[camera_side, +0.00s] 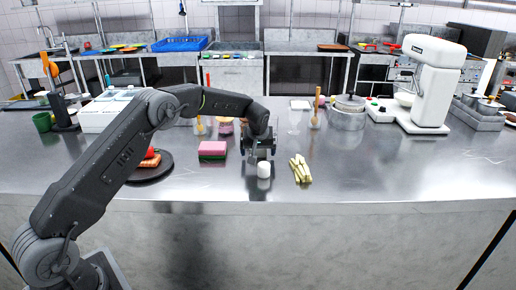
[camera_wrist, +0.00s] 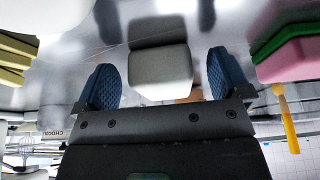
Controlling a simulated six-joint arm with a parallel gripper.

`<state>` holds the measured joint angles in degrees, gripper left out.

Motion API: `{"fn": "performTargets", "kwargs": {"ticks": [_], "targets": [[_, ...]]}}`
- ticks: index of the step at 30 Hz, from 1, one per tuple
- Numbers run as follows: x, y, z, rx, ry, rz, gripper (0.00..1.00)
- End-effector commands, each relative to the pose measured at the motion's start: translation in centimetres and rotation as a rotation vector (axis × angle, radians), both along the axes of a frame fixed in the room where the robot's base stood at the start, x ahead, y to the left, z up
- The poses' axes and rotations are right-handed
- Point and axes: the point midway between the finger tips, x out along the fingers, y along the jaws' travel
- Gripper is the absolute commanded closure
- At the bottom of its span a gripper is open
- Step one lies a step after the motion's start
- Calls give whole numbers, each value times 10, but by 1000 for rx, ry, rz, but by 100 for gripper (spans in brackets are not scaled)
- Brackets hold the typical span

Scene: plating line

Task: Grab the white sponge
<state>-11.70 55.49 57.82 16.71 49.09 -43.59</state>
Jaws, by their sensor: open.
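The white sponge (camera_side: 264,170) is a small, rounded white block standing on the steel counter near its front edge. My gripper (camera_side: 260,154) is just above and behind it in the side view, pointing down. In the wrist view the white sponge (camera_wrist: 160,74) lies between the two blue padded fingers of my gripper (camera_wrist: 161,64). The fingers are spread, with a visible gap on each side of the sponge. I cannot tell exactly how far down the fingertips reach beside it.
A pink and green sponge (camera_side: 212,150) lies to the left, and pale green-yellow stalks (camera_side: 300,169) lie close on the right. A dark plate (camera_side: 150,174) with food is further left. Jars, a pot (camera_side: 348,118) and a white mixer (camera_side: 425,90) stand behind.

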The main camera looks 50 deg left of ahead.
Motion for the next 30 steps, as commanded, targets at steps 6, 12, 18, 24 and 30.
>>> {"fn": "performTargets", "kwargs": {"ticks": [6,12,18,24,30], "targets": [[0,0,-1,1,-1,0,4],[0,0,-1,0,0,0,21],[0,0,-1,0,0,0,41],[0,0,-1,-1,-1,0,57],[0,0,-1,0,-1,0,57]]}}
